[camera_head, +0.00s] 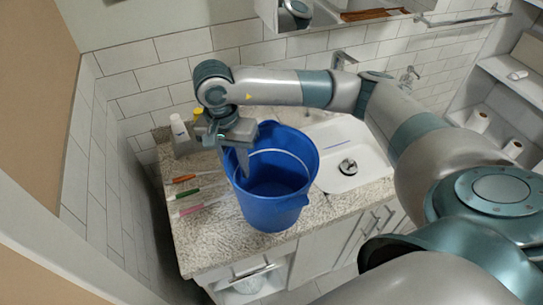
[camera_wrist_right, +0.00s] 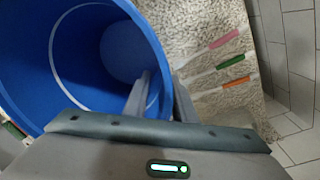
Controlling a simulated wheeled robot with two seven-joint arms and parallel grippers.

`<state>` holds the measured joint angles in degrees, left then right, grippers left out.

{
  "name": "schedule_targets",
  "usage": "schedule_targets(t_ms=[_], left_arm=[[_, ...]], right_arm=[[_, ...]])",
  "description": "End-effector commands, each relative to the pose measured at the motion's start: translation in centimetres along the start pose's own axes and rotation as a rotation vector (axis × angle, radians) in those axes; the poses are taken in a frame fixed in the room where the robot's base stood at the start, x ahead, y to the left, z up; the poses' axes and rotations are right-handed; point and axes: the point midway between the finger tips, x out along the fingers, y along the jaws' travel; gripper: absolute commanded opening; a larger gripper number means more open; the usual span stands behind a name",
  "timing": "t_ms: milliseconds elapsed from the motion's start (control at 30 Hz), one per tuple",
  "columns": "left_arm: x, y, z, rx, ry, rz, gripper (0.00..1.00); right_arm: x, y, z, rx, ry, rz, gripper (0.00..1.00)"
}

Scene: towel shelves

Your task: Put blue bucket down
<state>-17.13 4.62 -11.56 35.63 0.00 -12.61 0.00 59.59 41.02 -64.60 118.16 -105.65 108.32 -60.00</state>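The blue bucket (camera_head: 272,207) is upright at the counter, left of the sink, and looks empty, with a pale handle across its mouth. Its base appears to be at the counter top near the front edge; I cannot tell whether it bears its full weight there. My right gripper (camera_head: 242,160) is at the bucket's left rim. In the right wrist view, the gripper (camera_wrist_right: 161,80) straddles the bucket wall, one finger inside and one outside, close together on it. The bucket (camera_wrist_right: 80,50) fills the left of that view. My left gripper is not in view.
Orange, green and pink-handled brushes (camera_head: 187,194) lie on the speckled counter (camera_head: 215,245) left of the bucket. A white bottle (camera_head: 179,128) stands at the back left. The sink (camera_head: 345,140) lies right of the bucket. Shelves (camera_head: 510,75) with rolls are at the right.

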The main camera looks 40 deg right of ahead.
Motion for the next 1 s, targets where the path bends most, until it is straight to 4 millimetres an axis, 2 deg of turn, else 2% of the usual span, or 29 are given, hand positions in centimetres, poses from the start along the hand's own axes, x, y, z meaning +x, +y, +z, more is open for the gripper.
schedule_targets(t_ms=[67,200,300,767,867,1000], left_arm=[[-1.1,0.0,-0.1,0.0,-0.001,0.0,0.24],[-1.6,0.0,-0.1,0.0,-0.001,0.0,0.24],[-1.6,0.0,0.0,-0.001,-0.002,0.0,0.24],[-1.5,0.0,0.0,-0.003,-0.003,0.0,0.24],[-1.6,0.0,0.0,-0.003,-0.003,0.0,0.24],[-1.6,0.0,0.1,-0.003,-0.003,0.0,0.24]], right_arm=[[0.6,0.2,0.1,0.002,-0.002,0.003,0.24],[2.2,0.1,0.0,0.001,-0.001,0.001,0.24],[2.8,0.1,0.0,0.0,0.0,0.0,0.24],[2.8,0.0,0.0,0.0,0.0,-0.001,0.24],[2.8,0.0,0.0,0.0,0.0,-0.001,0.0],[2.8,0.0,0.0,0.0,0.0,-0.001,0.0]])
